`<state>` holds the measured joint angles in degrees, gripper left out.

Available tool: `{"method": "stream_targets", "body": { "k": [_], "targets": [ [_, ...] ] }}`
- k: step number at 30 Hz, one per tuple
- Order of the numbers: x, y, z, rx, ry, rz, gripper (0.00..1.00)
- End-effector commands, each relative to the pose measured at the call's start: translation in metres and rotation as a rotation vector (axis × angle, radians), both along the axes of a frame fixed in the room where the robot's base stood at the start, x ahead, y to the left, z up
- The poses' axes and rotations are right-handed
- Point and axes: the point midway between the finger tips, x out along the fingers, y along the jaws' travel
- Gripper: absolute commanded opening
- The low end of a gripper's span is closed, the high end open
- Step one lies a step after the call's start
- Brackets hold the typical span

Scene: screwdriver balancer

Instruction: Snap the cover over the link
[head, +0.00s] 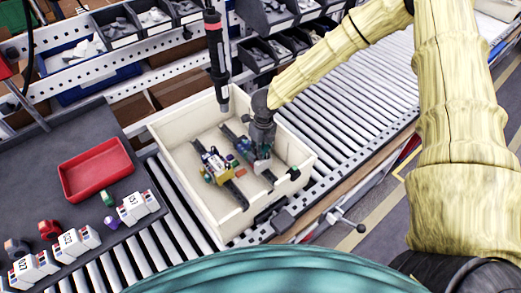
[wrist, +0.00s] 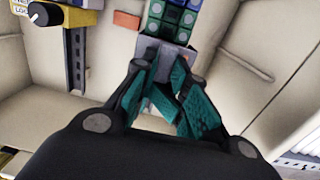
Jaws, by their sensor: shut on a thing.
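My gripper (head: 262,150) reaches down into the cream crate (head: 178,165), over the right-hand of two dark rails. In the wrist view its teal fingers (wrist: 172,85) are shut on a small light grey part (wrist: 163,52). Blue and green blocks (wrist: 170,18) sit just beyond the grey part, seeming to touch it. In the head view a grey piece (head: 261,167) shows beside my fingertips. I cannot tell which piece is the cover and which is the link; the fingers hide part of the contact.
A second rail with a yellow and white device (head: 217,164) lies left in the crate. A screwdriver (head: 216,60) hangs above the crate's back edge. A red tray (head: 96,168) and labelled boxes (head: 137,206) stand left. Rollers (head: 345,85) extend behind right.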

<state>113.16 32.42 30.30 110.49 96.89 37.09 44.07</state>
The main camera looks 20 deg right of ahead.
Motion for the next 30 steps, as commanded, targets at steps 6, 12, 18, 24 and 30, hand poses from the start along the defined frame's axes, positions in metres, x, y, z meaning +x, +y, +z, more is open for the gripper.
{"method": "stream_targets", "body": {
  "k": [6,12,18,24,30],
  "targets": [
    [-0.0064,-0.0077,-0.0123,-0.024,0.009,-0.005,0.00],
    [-0.0060,-0.0082,-0.0136,-0.025,0.009,-0.005,0.00],
    [-0.0057,-0.0083,-0.0152,-0.025,0.009,-0.005,0.00],
    [-0.0053,-0.0079,-0.0170,-0.025,0.009,-0.004,0.00],
    [-0.0052,-0.0075,-0.0186,-0.025,0.008,-0.004,0.00]
  ]
}}
